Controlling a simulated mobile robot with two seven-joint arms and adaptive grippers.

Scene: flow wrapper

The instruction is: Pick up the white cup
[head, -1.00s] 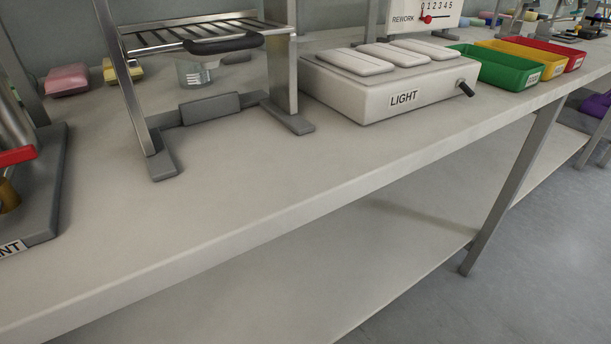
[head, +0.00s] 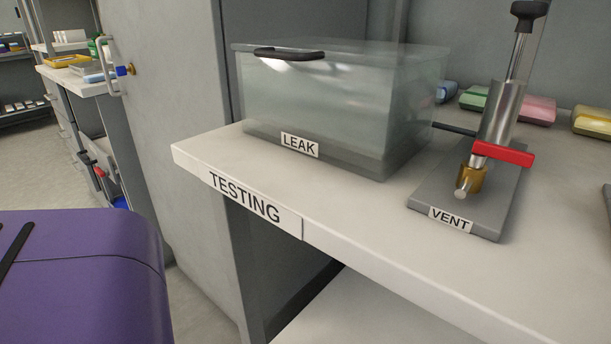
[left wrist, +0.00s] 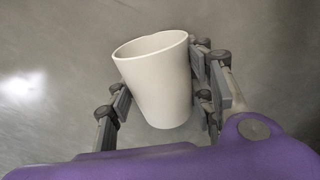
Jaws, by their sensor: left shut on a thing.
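The white cup (left wrist: 157,82) shows in the left wrist view, tilted, with its open rim toward the top of the picture. My left gripper (left wrist: 162,90) is shut on the cup, one finger on each side of its wall. Behind the cup is only a blurred grey surface, and no support shows under it. The cup and both grippers are out of the head view.
In the head view, a clear lidded box labelled LEAK (head: 340,105) stands on the bench (head: 330,215) marked TESTING. A VENT fixture (head: 475,185) stands to its right. A grey cabinet (head: 175,120) rises at the left. The bench's front strip is clear.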

